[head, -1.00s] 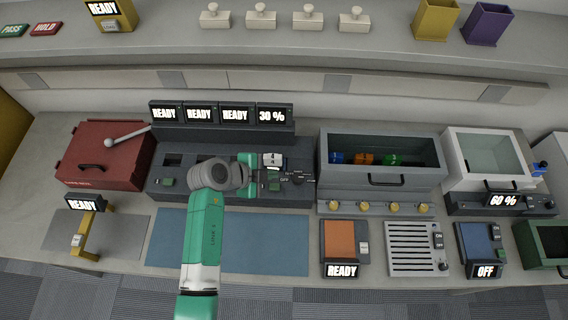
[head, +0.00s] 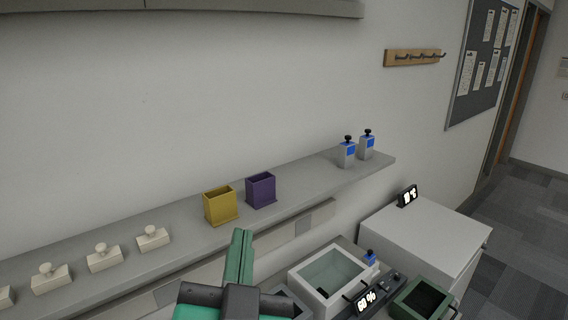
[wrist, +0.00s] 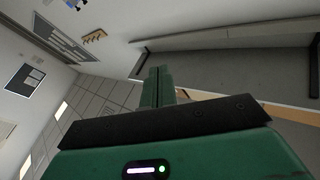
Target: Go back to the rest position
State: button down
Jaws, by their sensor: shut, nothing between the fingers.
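My gripper (head: 240,256) is raised in the lower middle of the head view, in front of the shelf and above the workbench. Its green fingers are closed against each other with nothing between them. In the wrist view the shut fingers (wrist: 157,86) point away into the room, with no object near their tips.
The wall shelf (head: 318,182) holds a yellow bin (head: 221,207), a purple bin (head: 261,190), several white stamp-like blocks (head: 104,258) and two grey-and-blue bottles (head: 347,154). Below stand a white basin (head: 300,284), a dark green box (head: 420,300) and a white cabinet (head: 425,243).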

jog(key=s+d+r+n+t, duration=0.4)
jog(key=s+d+r, duration=0.2)
jog(key=s+r, duration=0.5)
notch_tip(320, 180, up, 15)
jog(key=w+p, duration=0.1)
jog(key=p, duration=1.4)
jog(key=shift+a+f+m+p, duration=0.15)
jog(key=shift+a+m+p, duration=0.15)
jog(key=shift+a, duration=0.1)
